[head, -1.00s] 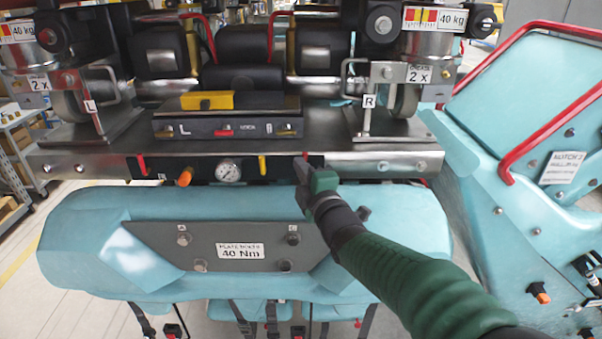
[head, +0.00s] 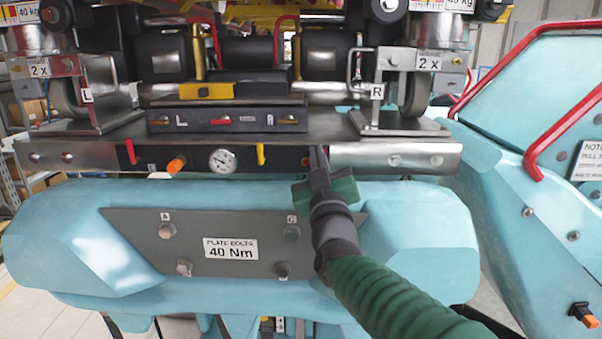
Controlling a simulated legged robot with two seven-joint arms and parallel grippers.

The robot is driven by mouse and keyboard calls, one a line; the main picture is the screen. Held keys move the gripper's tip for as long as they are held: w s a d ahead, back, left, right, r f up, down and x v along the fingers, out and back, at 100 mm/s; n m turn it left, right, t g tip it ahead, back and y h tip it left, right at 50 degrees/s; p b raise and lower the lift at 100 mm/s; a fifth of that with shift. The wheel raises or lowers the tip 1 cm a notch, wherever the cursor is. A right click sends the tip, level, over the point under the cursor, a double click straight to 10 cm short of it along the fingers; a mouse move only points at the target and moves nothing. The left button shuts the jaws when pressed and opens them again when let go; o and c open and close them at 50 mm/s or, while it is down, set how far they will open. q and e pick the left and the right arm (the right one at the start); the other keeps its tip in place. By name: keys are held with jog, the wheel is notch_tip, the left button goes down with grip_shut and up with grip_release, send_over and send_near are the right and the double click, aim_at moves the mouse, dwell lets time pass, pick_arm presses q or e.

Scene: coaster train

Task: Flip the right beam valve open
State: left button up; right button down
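The steel beam (head: 400,154) carries a dark valve panel (head: 283,162) on its front face. A red lever (head: 130,152) stands upright at the panel's left end, and a yellow lever (head: 260,154) stands upright right of its middle. At the panel's right end a small red part (head: 306,161) shows beside my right gripper (head: 318,158); the rest of the right valve is hidden behind the gripper. The gripper's dark fingers point up at the beam, seen from behind. Whether they are apart, shut or touching the valve is unclear. My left gripper is out of view.
An orange knob (head: 176,164) and a round gauge (head: 222,160) sit between the levers. Above is a block with small coloured levers (head: 225,121). A teal body with a bolt plate (head: 130,228) lies below. A red rail (head: 560,125) stands at right.

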jog(key=shift+f+m+h+b, duration=0.4)
jog(key=shift+f+m+h, duration=0.1)
jog(key=shift+m, duration=0.6)
jog(key=shift+d+f+m+h, duration=0.1)
jog(key=shift+d+m+h, duration=0.1)
jog(key=shift+m, duration=0.3)
jog(key=shift+d+m+h, duration=0.1)
jog(key=shift+m+h, duration=0.1)
jog(key=shift+m, duration=0.3)
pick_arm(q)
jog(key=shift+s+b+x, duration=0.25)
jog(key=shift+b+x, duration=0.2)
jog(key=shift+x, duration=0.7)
pick_arm(e)
jog(key=shift+d+f, duration=0.1)
jog(key=shift+d, duration=0.05)
